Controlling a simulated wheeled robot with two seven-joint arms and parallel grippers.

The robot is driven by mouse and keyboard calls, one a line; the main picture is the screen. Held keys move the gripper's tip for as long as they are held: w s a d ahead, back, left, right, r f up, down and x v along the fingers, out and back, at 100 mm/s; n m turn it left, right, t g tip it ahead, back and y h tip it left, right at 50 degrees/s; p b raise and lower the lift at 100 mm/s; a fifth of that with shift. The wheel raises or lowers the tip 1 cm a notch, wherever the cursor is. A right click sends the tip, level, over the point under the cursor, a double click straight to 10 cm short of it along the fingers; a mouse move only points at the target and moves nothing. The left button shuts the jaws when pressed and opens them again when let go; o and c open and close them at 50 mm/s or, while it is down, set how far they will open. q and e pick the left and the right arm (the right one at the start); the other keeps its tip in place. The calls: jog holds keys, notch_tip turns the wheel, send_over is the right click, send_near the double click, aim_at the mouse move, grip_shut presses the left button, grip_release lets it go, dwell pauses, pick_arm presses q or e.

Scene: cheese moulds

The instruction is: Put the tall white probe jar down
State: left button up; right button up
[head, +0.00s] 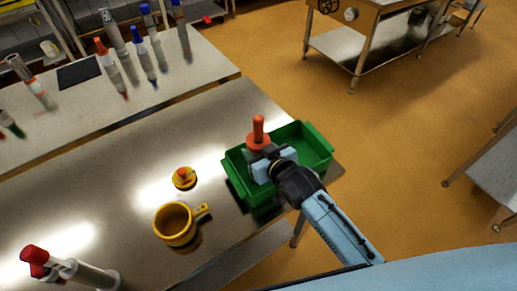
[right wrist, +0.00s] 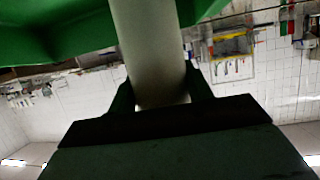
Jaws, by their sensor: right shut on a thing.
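My right gripper (head: 263,166) is shut on the tall white probe jar (right wrist: 150,45), whose pale, smooth cylinder stands between the two fingers in the right wrist view. In the head view an orange-red top with a knob (head: 258,132) rises just above the gripper, and the pale body below is mostly hidden. The gripper is over the left part of a green bin (head: 318,153) at the table's right end. The bin also shows in the right wrist view (right wrist: 60,30). I cannot tell whether the jar's base touches anything. My left gripper is not in view.
A yellow mug (head: 174,226) and a yellow lid with an orange knob (head: 184,178) stand left of the bin. A red-capped bottle (head: 75,270) is at the lower left. Several capped bottles (head: 140,52) line the back table. The near table's middle (head: 110,190) is clear.

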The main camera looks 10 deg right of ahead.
jog(key=o, duration=1.1)
jog(key=shift+f, duration=0.1)
jog(key=shift+c, duration=0.2)
jog(key=shift+s+r, duration=0.1)
jog(key=shift+r, duration=0.15)
jog(key=v, duration=1.1)
jog(key=shift+s, duration=0.35)
jog(key=shift+d+r, duration=0.1)
